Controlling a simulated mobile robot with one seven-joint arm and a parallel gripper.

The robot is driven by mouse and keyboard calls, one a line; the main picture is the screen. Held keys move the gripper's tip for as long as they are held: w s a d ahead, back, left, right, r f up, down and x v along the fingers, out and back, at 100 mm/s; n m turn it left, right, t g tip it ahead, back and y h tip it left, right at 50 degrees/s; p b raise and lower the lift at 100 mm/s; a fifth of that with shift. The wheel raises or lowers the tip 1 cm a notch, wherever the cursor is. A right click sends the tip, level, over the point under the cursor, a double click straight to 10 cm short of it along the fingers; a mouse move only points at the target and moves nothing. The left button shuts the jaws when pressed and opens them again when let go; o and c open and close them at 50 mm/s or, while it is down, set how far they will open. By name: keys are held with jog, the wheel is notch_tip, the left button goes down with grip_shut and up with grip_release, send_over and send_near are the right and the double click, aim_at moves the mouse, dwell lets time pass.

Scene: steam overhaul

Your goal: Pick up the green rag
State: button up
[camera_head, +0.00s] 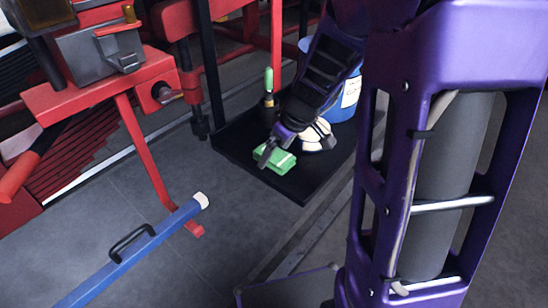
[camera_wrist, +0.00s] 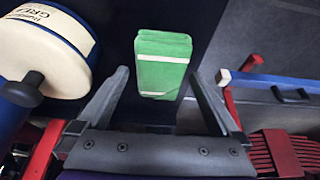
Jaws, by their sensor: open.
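The green rag (camera_head: 277,160) is a folded block with a pale stripe. It lies on a black tray (camera_head: 300,190) near the tray's front left part. In the wrist view the rag (camera_wrist: 163,62) lies ahead of and between the two fingers. My gripper (camera_head: 267,148) is just above the rag, pointing down at it, and partly covers it in the head view. In the wrist view my gripper (camera_wrist: 163,78) is open, with the fingers spread to either side of the rag's near end. I cannot tell whether the fingers touch it.
A cream-lidded container (camera_head: 317,136) stands on the tray close to the rag; its lid shows large at left in the wrist view (camera_wrist: 45,60). A blue drum (camera_head: 345,100) and a green-topped bottle (camera_head: 268,85) are behind. A blue bar (camera_head: 150,245) crosses the floor at left.

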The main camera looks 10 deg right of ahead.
aim_at(276, 155)
jog(key=shift+f+b, duration=0.25)
jog(key=shift+b, duration=0.25)
dwell(0.4)
jog(key=c, duration=1.3)
jog(key=shift+r, duration=0.1)
jog(key=shift+r+p, duration=0.25)
jog(key=shift+p, duration=0.35)
notch_tip(276, 155, up, 10)
jog(key=p, duration=0.1)
jog(key=shift+p, duration=0.4)
